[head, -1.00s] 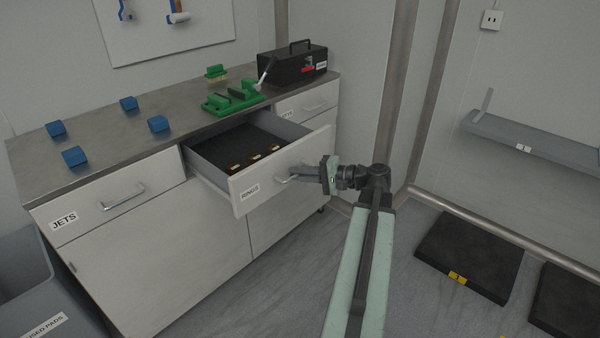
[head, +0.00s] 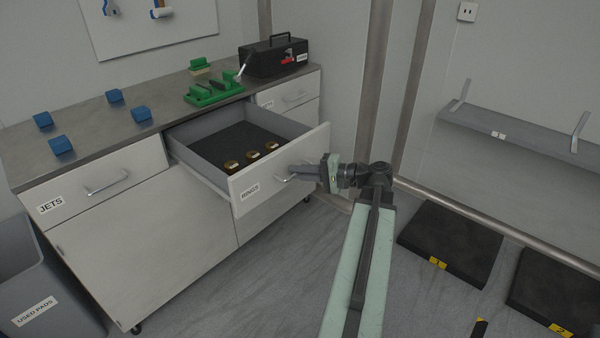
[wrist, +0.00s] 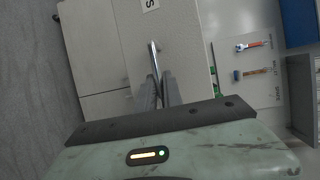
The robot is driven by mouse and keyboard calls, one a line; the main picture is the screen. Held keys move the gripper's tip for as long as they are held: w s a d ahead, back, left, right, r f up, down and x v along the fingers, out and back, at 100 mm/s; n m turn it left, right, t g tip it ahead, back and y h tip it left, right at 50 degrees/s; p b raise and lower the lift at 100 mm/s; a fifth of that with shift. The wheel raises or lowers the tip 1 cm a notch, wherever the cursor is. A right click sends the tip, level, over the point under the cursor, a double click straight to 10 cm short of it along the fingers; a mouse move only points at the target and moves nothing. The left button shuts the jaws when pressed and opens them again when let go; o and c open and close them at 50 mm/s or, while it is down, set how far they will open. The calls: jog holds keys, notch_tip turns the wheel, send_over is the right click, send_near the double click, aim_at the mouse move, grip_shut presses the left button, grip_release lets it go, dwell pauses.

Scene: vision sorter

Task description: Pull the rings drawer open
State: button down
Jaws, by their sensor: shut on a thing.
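The rings drawer (head: 284,185) stands well out from the cabinet in the head view, its front labelled RINGS. Three brass-coloured rings (head: 252,157) lie on its dark floor near the front. My gripper (head: 290,176) is shut on the drawer's handle, at the right part of the drawer front. The wrist view shows the bar handle (wrist: 153,58) running between my two fingers, with the drawer front (wrist: 180,45) beyond. The fingers hide part of the handle.
On the worktop (head: 85,135) are several blue blocks (head: 141,114), a green vise (head: 212,93) and a black toolbox (head: 273,57). The jets drawer (head: 95,188) is closed at left. A grey used-pads bin (head: 40,285) stands lower left. Black mats (head: 452,240) lie on the floor at right.

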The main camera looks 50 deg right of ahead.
jog(key=c, duration=1.5)
grip_release()
jog(key=p+v, duration=0.1)
jog(key=v, duration=0.6)
jog(key=shift+s, duration=0.35)
jog(key=shift+d+r, duration=0.1)
jog(key=shift+d, duration=0.05)
